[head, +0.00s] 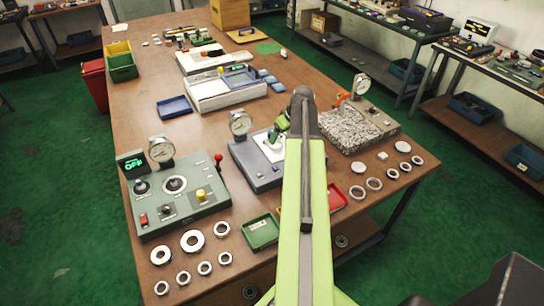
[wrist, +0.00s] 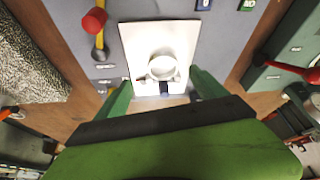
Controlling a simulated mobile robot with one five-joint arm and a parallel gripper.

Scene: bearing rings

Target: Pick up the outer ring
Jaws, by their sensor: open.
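A pale, shiny ring (wrist: 162,66), apparently the outer ring, stands on a white plate (wrist: 137,36) on a grey fixture (wrist: 225,40) in the wrist view. My gripper (wrist: 161,82) is open, with its green fingers apart on either side of the ring's near edge. I cannot tell whether they touch it. In the head view my arm covers part of the grey fixture (head: 252,170), and my gripper (head: 277,131) shows small above it. The ring is hard to make out there.
A dial gauge (head: 239,123) stands at the fixture's back left. A green-grey control box (head: 180,200) is to the left and a granite block (head: 345,128) to the right. Loose rings (head: 192,241) lie along the front edge, near a green tray (head: 261,232).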

